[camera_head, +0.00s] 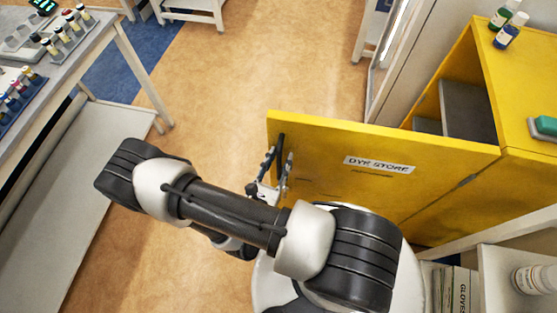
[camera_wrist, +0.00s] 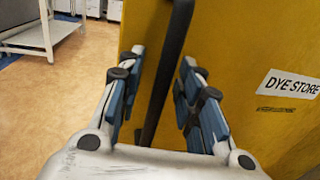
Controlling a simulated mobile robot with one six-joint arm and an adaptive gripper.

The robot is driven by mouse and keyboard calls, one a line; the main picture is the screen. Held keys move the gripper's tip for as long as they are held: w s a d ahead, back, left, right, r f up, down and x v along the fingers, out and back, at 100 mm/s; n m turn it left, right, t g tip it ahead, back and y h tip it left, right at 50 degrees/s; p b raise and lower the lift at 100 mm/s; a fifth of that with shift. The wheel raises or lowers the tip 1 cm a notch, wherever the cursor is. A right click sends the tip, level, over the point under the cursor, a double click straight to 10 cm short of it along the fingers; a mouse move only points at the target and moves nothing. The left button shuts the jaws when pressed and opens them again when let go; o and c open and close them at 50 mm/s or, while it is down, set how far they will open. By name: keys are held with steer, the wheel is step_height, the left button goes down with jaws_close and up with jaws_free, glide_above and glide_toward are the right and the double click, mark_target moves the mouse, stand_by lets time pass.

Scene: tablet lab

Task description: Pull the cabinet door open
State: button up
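The yellow cabinet door (camera_head: 340,150), labelled DYE STORE, stands swung out from the yellow cabinet (camera_head: 530,170), and the grey inside shows behind it. The door also fills the right of the wrist view (camera_wrist: 250,50). Its dark bar handle (camera_wrist: 166,75) is near the door's free edge; its upper end shows in the head view (camera_head: 281,142). My gripper (camera_wrist: 162,60) is open, with one blue-padded finger on each side of the handle and gaps to both. In the head view my gripper (camera_head: 276,168) is partly hidden by my arm.
Bottles (camera_head: 508,30) and a green-topped item (camera_head: 545,126) are on the cabinet top. A white shelf unit (camera_head: 495,280) holds folders and a jar at lower right. A bench (camera_head: 90,45) with vials stands left. Brown floor (camera_head: 215,90) between is clear.

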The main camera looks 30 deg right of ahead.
steer(key=v, duration=1.2)
stand_by(0.5)
